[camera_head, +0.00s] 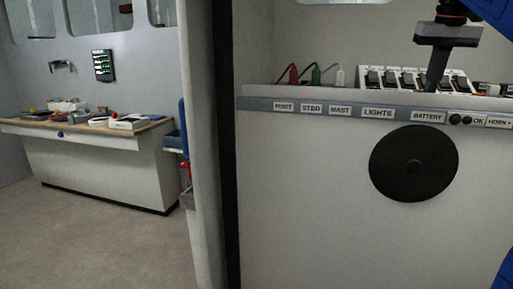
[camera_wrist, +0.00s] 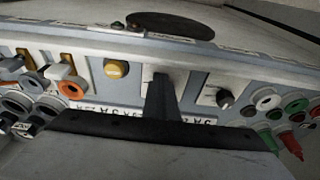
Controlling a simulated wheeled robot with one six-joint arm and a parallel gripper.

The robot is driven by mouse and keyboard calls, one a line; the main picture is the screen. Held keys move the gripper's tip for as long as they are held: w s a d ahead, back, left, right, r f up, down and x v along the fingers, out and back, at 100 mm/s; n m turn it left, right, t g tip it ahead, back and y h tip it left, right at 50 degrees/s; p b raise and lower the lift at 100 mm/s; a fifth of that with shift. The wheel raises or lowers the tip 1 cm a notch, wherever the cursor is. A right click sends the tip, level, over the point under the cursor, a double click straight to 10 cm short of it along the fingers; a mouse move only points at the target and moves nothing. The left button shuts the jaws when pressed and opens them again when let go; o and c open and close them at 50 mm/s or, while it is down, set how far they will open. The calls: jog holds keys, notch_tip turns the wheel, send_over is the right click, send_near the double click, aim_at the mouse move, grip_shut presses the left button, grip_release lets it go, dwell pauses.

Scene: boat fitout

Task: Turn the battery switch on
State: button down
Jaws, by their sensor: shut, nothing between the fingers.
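The BATTERY label (camera_head: 428,117) is on the blue-grey front strip of the console in the head view. My gripper (camera_head: 436,86) points down just above and behind that label, among the console's controls. In the wrist view my gripper's shut fingers (camera_wrist: 160,100) stand over a white switch plate (camera_wrist: 147,74) on the sloping panel and hide most of it. The battery switch's own handle and its position cannot be made out. To the right, a second white plate carries a black knob (camera_wrist: 225,98). I cannot tell whether the fingers touch anything.
An amber button (camera_wrist: 116,68) is left of the fingers in the wrist view. Red (camera_head: 293,73), green (camera_head: 316,74) and white (camera_head: 340,76) plugs stand left on the console. A black disc (camera_head: 414,163) is on its front. A workbench (camera_head: 100,160) stands left, beyond open floor.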

jog(key=shift+w+a, duration=0.1)
jog(key=shift+a, duration=0.55)
jog(key=shift+w+a, duration=0.3)
jog(key=shift+a, duration=0.2)
jog(key=shift+s, duration=0.1)
dwell(0.3)
jog(key=shift+s+a, duration=0.25)
jog(key=shift+w+d+v, duration=0.1)
jog(key=shift+w+v, duration=0.1)
jog(key=shift+v, duration=0.75)
jog(key=shift+w+d+v, duration=0.1)
jog(key=shift+w+v, duration=0.15)
jog(key=shift+v, duration=0.75)
jog(key=shift+w+v, duration=0.2)
jog(key=shift+v, duration=0.75)
jog(key=shift+r, duration=0.2)
jog(key=shift+d, duration=0.1)
